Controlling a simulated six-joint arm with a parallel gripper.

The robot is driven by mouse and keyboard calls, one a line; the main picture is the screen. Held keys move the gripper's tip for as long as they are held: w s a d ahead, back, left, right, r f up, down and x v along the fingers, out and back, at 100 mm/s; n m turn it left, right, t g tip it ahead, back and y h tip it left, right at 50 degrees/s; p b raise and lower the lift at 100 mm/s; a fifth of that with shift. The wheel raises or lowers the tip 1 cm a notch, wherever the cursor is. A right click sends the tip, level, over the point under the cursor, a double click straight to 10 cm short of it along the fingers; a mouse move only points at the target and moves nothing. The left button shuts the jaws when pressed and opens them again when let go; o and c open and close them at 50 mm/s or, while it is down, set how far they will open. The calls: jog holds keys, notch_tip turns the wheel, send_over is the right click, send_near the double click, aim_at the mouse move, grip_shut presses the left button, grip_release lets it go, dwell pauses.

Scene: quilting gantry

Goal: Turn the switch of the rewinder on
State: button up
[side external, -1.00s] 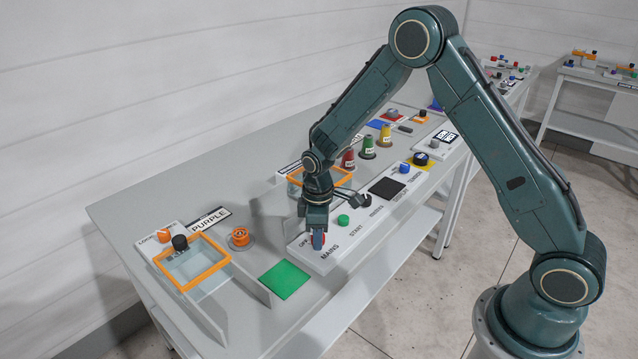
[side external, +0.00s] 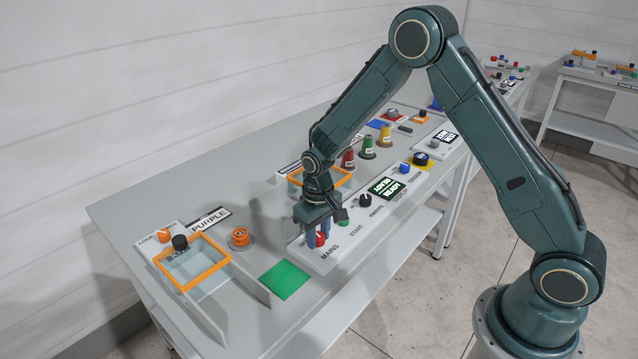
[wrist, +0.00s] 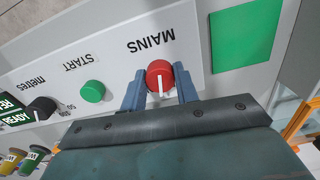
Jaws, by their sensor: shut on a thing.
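The red MAINS switch knob (side external: 320,240) is on the white control panel (side external: 318,263). It also shows in the wrist view (wrist: 158,72), where its white pointer line runs toward my gripper's body. My gripper (wrist: 159,88) has one blue-grey finger on each side of the knob and is shut on it. In the side view my gripper (side external: 317,235) points down over the knob. The panel's display (side external: 386,187) is lit with text that reads READY; part of it shows in the wrist view (wrist: 14,108).
A green START button (wrist: 92,91) and a black dial (wrist: 42,107) sit beside the knob. A green square (side external: 286,280) lies left of the panel. An orange-rimmed bin (side external: 226,260) stands further left. Coloured cones (side external: 368,148) stand behind the panel.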

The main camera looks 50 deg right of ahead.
aim_at(318, 235)
jog(key=shift+m, duration=1.7)
jog(key=o, duration=1)
jog(key=shift+r, duration=0.1)
notch_tip(318, 235, up, 14)
jog(key=shift+f, duration=0.15)
